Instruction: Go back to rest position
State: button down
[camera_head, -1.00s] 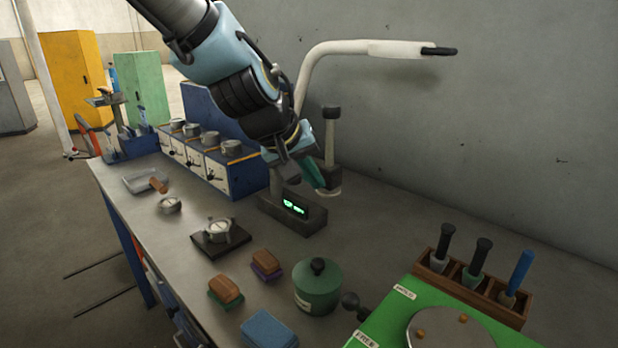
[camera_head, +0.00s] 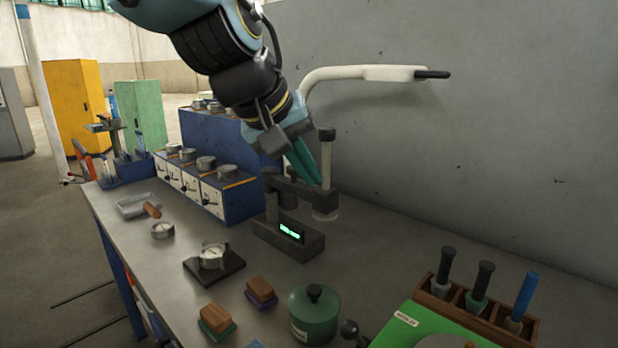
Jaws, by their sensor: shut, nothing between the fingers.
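My gripper (camera_head: 305,162) is in the upper middle of the head view, at the end of my arm. Its green fingers are together, point down and to the right, and hold nothing. It is in the air above the workbench (camera_head: 350,262), in front of or close above the dark measuring stand (camera_head: 288,238) with a lit green display. Whether the fingers touch the stand's upper arm cannot be told.
A blue cabinet with drawers (camera_head: 222,192) stands behind and left of the stand. A white bent lamp arm (camera_head: 340,76) rises by the grey wall. A green pot (camera_head: 313,314), wood-backed brushes (camera_head: 217,316), a dial gauge (camera_head: 212,257) and a tool rack (camera_head: 432,300) stand nearer.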

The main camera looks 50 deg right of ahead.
dwell(0.5)
jog(key=w+a+f+n+t+y, duration=0.2)
jog(key=w+a+f, duration=0.3)
jog(key=w+a, duration=0.55)
jog(key=w+a+f+n+t+y, duration=0.1)
jog(key=w+a+f+n+y, duration=0.1)
jog(key=w+a+f, duration=0.65)
jog(key=w+a+f+n+y, duration=0.1)
jog(key=w+a+f+n, duration=0.1)
jog(key=a, duration=1)
jog(key=w+a+f+n+g+y, duration=0.1)
jog(key=a+f+n+y, duration=0.1)
jog(key=a, duration=1.1)
jog(key=shift+w+f, duration=0.25)
jog(key=shift+w, duration=0.1)
